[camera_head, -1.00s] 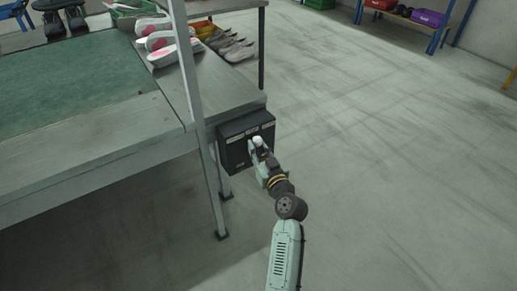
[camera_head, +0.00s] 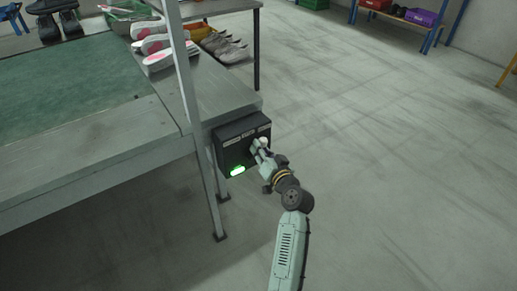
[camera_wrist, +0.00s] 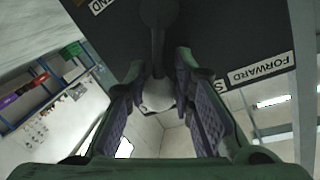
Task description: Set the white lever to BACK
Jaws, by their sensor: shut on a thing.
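The white lever's round knob (camera_head: 263,142) stands out from a dark control box (camera_head: 243,146) on the end of the workbench. My gripper (camera_head: 262,151) is shut on the lever. In the wrist view the white knob (camera_wrist: 157,98) sits between the two purple-padded fingers, with the dark lever stem (camera_wrist: 158,42) behind it. The knob lies toward the right side of the box in the head view, near the right-hand label (camera_head: 264,127).
A green lamp (camera_head: 237,170) glows at the box's lower left. A metal post (camera_head: 190,100) stands close left of the box. Shoes (camera_head: 225,46) lie on the bench and a shelf behind. The floor to the right is clear.

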